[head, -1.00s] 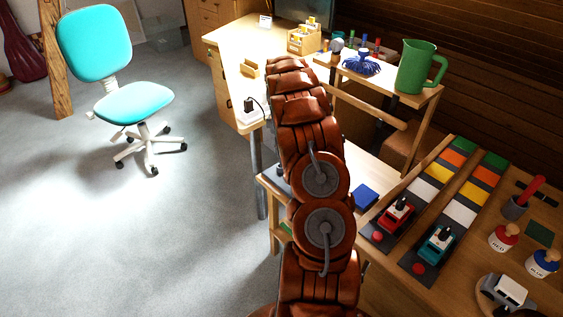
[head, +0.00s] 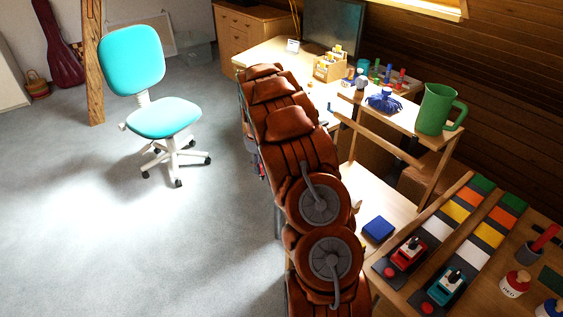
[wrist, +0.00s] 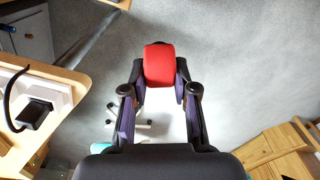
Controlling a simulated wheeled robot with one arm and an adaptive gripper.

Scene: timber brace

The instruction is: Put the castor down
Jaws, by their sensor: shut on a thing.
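My gripper (wrist: 160,78) is shut on a smooth red rounded block, which I take to be the castor (wrist: 159,62), in the wrist view. A dark finger lies on each side of it. Grey floor shows beyond and around it, and I see no surface touching it. In the head view my arm hides most of the gripper and the castor. The turquoise chair (head: 135,60) stands on the floor to the left, on a white wheeled base (head: 175,158). Part of a white base (wrist: 148,125) also shows between the fingers in the wrist view.
A desk edge with a black cabled device (wrist: 33,113) is at the wrist view's left. Wooden furniture (wrist: 270,150) is at its lower right. In the head view a green jug (head: 435,110) stands on a raised shelf, and a blue box (head: 378,228) lies below. Left floor is open.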

